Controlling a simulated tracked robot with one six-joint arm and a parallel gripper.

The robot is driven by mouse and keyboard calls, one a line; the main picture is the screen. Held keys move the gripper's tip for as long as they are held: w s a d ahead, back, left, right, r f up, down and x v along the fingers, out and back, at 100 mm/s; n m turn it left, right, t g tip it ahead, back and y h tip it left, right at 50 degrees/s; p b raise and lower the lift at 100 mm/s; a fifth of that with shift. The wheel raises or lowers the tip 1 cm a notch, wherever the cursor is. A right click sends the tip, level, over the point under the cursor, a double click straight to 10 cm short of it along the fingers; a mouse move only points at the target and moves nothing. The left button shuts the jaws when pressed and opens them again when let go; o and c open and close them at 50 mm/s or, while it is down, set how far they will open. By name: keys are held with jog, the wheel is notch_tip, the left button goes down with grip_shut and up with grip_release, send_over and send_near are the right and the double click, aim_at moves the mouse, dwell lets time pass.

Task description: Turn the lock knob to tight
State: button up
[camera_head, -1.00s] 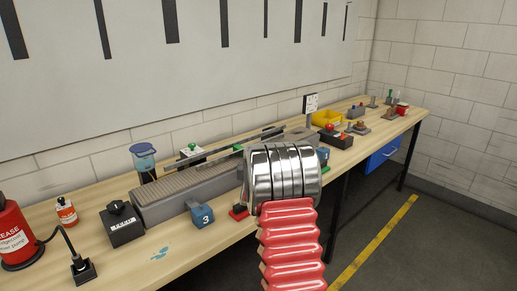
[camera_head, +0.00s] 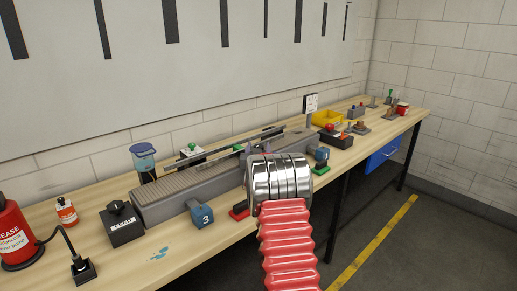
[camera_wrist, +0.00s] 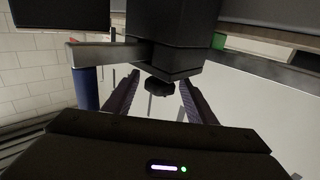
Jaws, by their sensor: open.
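A small dark faceted knob (camera_wrist: 159,87), which looks like the lock knob, sits under a dark block in the wrist view. My gripper (camera_wrist: 160,80) is open, with one ridged finger on each side of the knob and a gap visible on both sides. In the head view the purplish tips of my gripper (camera_head: 250,149) show just past my chrome wrist, over the long grey machine bed. The knob is hidden there behind my arm.
The long grey machine (camera_head: 165,196) lies along the wooden bench (camera_head: 105,198). A blue block marked 3 (camera_head: 202,215) and a red-based block (camera_head: 239,211) stand at its front. A blue block on a green base (camera_head: 321,160) is to the right. In the wrist view a metal bar (camera_wrist: 103,54) lies left of the block.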

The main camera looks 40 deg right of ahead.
jog(key=shift+c, duration=0.2)
jog(key=c, duration=1)
jog(key=shift+w+a+m+g+h, duration=0.1)
jog(key=shift+m+g+h, duration=0.7)
jog(key=shift+g+h, duration=0.1)
jog(key=shift+m+g+h, duration=1.3)
jog(key=shift+m+g, duration=0.3)
jog(key=shift+g, duration=0.5)
jog(key=shift+m+g+h, duration=0.6)
jog(key=shift+m+g, duration=0.6)
jog(key=shift+g, duration=0.6)
jog(key=shift+r+m+g, duration=0.15)
jog(key=shift+m+g, duration=1.65)
jog(key=shift+g, duration=1)
jog(key=o, duration=1)
